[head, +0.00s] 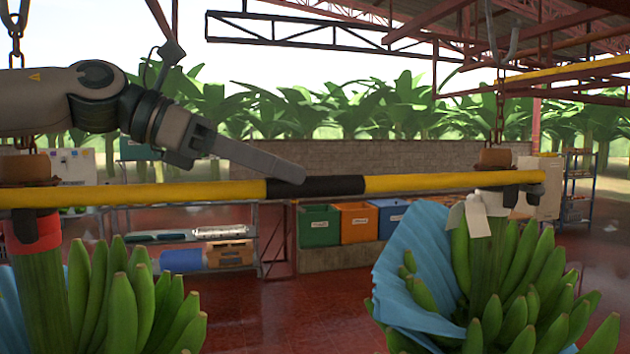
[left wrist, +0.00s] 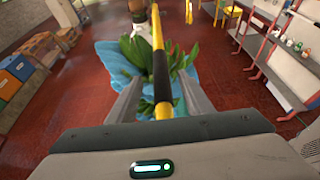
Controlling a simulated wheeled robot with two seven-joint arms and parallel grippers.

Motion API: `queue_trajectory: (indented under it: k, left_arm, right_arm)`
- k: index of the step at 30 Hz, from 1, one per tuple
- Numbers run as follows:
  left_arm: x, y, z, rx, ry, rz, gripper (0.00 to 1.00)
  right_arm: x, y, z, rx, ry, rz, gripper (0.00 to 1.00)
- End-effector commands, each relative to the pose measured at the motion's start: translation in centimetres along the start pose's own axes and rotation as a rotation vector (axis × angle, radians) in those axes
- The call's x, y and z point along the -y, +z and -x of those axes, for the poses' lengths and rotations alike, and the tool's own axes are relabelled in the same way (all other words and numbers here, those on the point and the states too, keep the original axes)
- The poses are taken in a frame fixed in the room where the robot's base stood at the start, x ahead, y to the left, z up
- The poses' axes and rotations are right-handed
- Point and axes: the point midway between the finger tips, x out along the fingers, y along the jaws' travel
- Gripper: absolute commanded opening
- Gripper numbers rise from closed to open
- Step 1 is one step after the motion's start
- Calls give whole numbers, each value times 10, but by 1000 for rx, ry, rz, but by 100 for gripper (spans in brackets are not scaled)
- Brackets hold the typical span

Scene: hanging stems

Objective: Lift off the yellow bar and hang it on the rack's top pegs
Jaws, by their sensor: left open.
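The yellow bar (head: 190,193) runs nearly level across the head view, with a black middle section (head: 335,186). Its ends lie at the hangers of two green banana bunches, one at left (head: 140,305) and one at right (head: 510,270). My left gripper (head: 298,175) is open at the black section, its fingertip overlapping the upper edge in the head view. In the left wrist view the bar (left wrist: 158,50) passes between the two spread fingers, with a gap on each side. My right gripper is out of view. I cannot make out the rack's pegs for certain.
Blue sheets (head: 415,265) wrap the bunches below the bar. Green (head: 319,226), orange (head: 357,222) and blue (head: 389,219) crates stand behind, near a low wall. A blue shelf unit (head: 580,185) stands at far right. Red floor between is clear.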

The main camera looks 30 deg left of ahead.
Motion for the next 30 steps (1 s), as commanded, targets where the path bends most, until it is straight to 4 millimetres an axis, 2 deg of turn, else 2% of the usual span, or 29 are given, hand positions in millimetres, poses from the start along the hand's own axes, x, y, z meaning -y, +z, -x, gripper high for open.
queue_trajectory:
  k: [2,9,25,30]
  left_arm:
    - [2,2,-8,-5,-3,4,46]
    - [1,0,-30,-2,-1,2,46]
    - [1,-1,-32,-1,-1,1,46]
    - [1,-1,-32,0,0,1,5]
  right_arm:
    - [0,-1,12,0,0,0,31]
    - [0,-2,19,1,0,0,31]
    - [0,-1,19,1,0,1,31]
    - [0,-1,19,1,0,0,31]
